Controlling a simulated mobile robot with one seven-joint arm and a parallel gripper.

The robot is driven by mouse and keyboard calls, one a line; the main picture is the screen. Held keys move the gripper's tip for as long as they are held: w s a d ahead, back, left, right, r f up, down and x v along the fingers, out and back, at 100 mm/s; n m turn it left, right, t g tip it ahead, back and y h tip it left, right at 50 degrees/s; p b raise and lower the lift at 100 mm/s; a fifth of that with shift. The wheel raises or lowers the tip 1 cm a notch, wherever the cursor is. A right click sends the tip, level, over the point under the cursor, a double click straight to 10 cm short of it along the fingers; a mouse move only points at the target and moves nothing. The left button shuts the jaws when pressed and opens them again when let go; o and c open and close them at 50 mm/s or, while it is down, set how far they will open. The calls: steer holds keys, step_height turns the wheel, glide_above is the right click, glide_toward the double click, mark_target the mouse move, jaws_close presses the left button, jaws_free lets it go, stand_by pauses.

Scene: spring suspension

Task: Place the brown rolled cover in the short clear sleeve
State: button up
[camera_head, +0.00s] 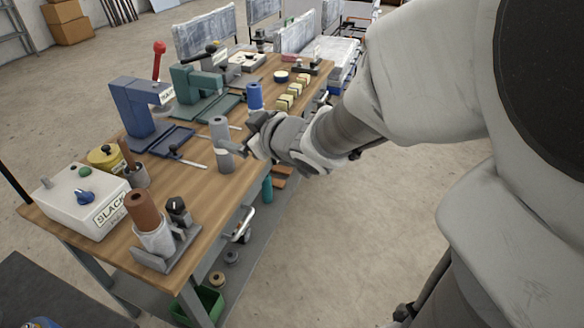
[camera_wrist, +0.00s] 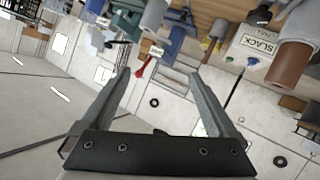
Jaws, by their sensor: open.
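The brown rolled cover (camera_head: 142,208) stands upright at the near end of the bench. Its lower part is inside a short, pale, cloudy sleeve (camera_head: 155,238) on a grey stand (camera_head: 168,252). In the wrist view the picture is turned over, and the brown roll (camera_wrist: 290,66) shows at the right with the pale sleeve (camera_wrist: 300,22) around its other end. My gripper (camera_head: 246,141) is open and empty, beside a grey cylinder farther along the bench, apart from the brown roll. The wrist view shows nothing between its fingers (camera_wrist: 160,76). The roll's lower end is hidden.
A grey upright cylinder (camera_head: 219,130) stands close to my gripper, with a blue one (camera_head: 255,96) behind. A white control box (camera_head: 85,200), a yellow tin (camera_head: 105,157), and blue (camera_head: 135,105) and green presses (camera_head: 195,85) line the left side.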

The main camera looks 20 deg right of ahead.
steer(key=s+d+r+m+g+h, duration=0.2)
steer(key=s+d+r+m+h, duration=0.1)
steer(key=s+d+m+h, duration=0.35)
steer(key=s+a+f+g+y, duration=0.1)
steer(key=s+g, duration=0.1)
steer(key=s, duration=0.6)
steer(key=s+a+f+m+g+y, duration=0.1)
steer(key=s+g, duration=0.2)
steer(key=s, duration=0.5)
steer(key=shift+f, duration=0.25)
steer(key=shift+m, duration=0.25)
step_height(320, 180, up, 8)
steer(key=p, duration=0.8)
steer(key=shift+r, duration=0.2)
